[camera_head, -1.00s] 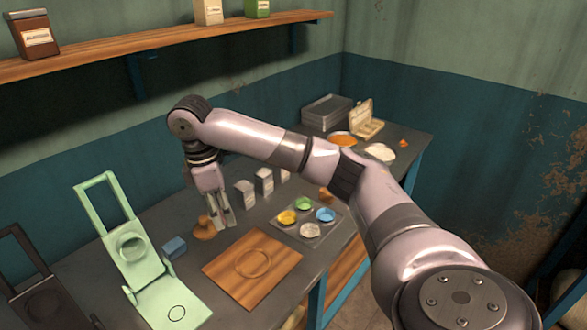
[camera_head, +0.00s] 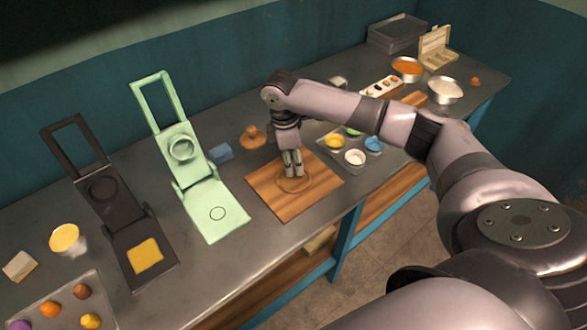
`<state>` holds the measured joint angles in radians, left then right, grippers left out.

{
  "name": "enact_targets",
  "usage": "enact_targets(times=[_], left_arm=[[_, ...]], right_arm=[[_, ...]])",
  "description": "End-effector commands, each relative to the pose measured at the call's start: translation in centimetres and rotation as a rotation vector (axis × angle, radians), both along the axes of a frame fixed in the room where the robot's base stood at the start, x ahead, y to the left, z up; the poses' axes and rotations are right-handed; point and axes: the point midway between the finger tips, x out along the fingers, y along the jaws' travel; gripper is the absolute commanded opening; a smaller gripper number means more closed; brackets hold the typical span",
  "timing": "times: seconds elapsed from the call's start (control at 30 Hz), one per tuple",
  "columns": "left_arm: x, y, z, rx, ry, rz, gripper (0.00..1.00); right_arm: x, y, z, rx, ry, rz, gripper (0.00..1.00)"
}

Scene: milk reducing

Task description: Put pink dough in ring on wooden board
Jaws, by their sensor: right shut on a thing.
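The wooden board (camera_head: 318,182) lies flat on the grey counter, with a thin ring (camera_head: 281,187) near its middle. My right gripper (camera_head: 293,174) points down with its fingertips over the ring, close to the board. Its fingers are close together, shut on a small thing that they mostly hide. I cannot make out its colour, and no pink dough shows clearly elsewhere. I cannot tell whether the fingertips touch the board. My left gripper is out of view.
A green press (camera_head: 213,196), a blue block (camera_head: 221,152) and an orange-brown knobbed tool (camera_head: 253,139) stand left of the board. A tray with coloured bowls (camera_head: 336,157) stands right of it. A dark press (camera_head: 115,218) and a tray of dough balls (camera_head: 53,305) are further left.

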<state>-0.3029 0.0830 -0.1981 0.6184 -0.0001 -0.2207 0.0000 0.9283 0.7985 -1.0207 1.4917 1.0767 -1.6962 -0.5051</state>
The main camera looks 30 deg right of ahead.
Motion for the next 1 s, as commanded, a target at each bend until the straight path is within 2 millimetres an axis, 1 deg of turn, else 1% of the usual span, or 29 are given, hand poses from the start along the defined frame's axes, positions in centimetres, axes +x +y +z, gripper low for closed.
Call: enact_targets(times=[0.13, 0.3, 0.37, 0.77, 0.8, 1.0], left_arm=[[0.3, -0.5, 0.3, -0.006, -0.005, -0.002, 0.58], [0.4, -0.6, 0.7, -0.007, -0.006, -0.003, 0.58], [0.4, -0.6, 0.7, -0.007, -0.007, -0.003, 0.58], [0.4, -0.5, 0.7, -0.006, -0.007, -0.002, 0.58], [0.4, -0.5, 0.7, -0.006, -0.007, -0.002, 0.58], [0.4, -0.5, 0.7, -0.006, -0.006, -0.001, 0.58]], right_arm=[[0.0, 0.0, -1.3, -0.001, 0.002, 0.000, 0.13], [0.0, 0.0, -3.8, 0.000, 0.002, -0.001, 0.13], [0.0, 0.0, -4.4, 0.000, 0.000, -0.001, 0.13], [0.0, 0.0, -5.0, -0.001, -0.001, -0.001, 0.13], [0.0, 0.0, -5.0, -0.001, -0.001, -0.001, 0.36], [0.0, 0.0, -4.9, -0.001, -0.001, -0.001, 0.50]])
